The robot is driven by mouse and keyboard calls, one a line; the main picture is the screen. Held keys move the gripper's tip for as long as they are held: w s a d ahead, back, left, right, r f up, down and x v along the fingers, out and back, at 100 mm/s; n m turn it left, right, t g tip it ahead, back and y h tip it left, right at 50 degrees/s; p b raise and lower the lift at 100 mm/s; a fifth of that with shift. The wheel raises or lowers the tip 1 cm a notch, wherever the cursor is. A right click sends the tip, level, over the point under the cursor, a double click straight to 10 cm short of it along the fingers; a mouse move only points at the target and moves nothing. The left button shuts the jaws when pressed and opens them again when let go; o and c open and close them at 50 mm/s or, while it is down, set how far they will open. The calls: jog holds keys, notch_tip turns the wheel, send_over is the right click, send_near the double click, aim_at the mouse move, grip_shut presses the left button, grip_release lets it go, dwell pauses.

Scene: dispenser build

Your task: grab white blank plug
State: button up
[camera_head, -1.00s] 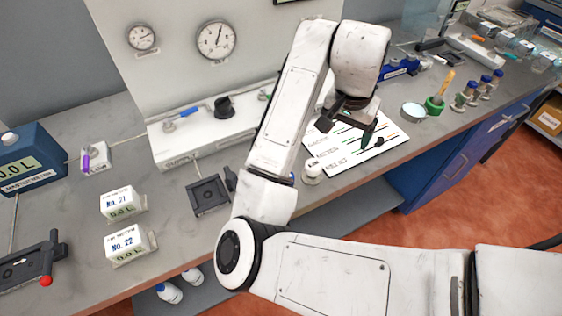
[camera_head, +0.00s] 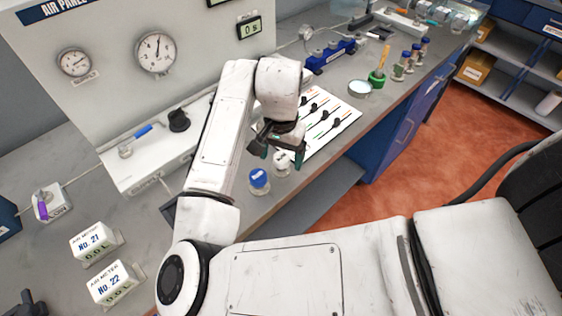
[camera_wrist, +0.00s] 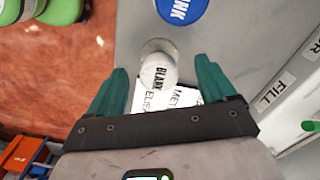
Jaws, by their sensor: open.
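The white blank plug (camera_wrist: 158,77) shows in the wrist view, its round white top marked "BLANK". It sits upright on what looks like a clear base at the bench's front edge. My gripper (camera_wrist: 160,92) is open, with one green finger on each side of the plug and a little short of it; I cannot tell whether they touch it. In the head view the plug (camera_head: 281,159) stands just under my gripper (camera_head: 276,158), partly covered by a finger.
A blue-capped bottle (camera_head: 259,178) stands close beside the plug; its blue cap (camera_wrist: 181,8) also shows in the wrist view. A white card (camera_head: 330,120) with several dark tools lies behind. Air meter boxes (camera_head: 93,243) stand at left. Open floor lies beyond the bench edge.

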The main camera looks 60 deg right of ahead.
aim_at(281, 157)
jog(key=shift+f, duration=1.5)
jog(key=c, duration=1.2)
